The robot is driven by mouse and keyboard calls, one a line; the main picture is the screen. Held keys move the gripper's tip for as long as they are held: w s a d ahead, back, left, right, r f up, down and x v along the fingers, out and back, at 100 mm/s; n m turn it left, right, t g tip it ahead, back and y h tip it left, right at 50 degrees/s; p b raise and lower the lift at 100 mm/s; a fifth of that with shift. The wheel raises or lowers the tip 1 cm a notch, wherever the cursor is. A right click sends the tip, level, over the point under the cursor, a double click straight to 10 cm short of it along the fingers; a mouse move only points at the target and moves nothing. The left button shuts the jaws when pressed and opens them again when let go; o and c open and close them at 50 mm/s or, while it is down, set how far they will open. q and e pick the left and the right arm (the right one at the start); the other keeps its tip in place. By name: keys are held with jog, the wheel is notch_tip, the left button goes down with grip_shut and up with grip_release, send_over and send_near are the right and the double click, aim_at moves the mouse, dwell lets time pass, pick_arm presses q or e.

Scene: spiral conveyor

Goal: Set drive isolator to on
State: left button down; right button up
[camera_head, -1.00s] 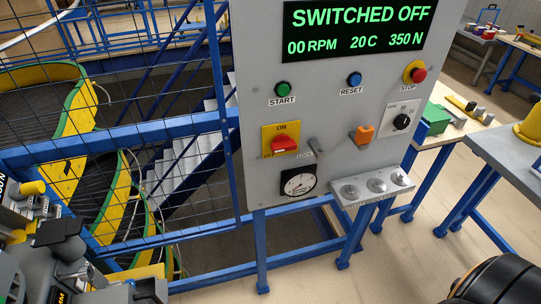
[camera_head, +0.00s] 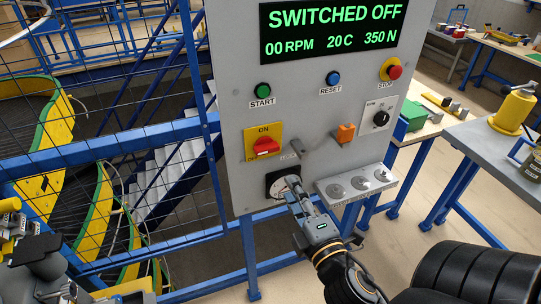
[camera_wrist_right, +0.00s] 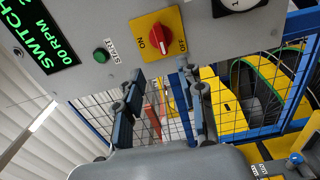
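The drive isolator is a red rotary handle (camera_head: 266,147) on a yellow plate (camera_head: 250,131) marked ON at the top and OFF at the lower left. Its handle lies roughly sideways in the head view, towards the OFF mark. The red handle also shows in the right wrist view (camera_wrist_right: 162,40). My right gripper (camera_head: 291,190) is in front of the panel, below and right of the isolator, overlapping the round dial. In the right wrist view my right gripper (camera_wrist_right: 163,100) has its two fingers apart with nothing between them.
The grey panel (camera_head: 235,180) also bears a green START button (camera_head: 263,89), a blue RESET button (camera_head: 333,78), a red stop button (camera_head: 394,72) and an orange switch (camera_head: 345,132). Its display (camera_head: 330,35) reads SWITCHED OFF. A ledge (camera_head: 345,197) juts out near my right gripper.

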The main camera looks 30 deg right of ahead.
aim_at(268, 152)
jog(key=p+x, duration=0.2)
jog(key=x, duration=1.1)
jog(key=shift+w+p, duration=0.3)
jog(key=shift+w, duration=0.05)
grip_shut()
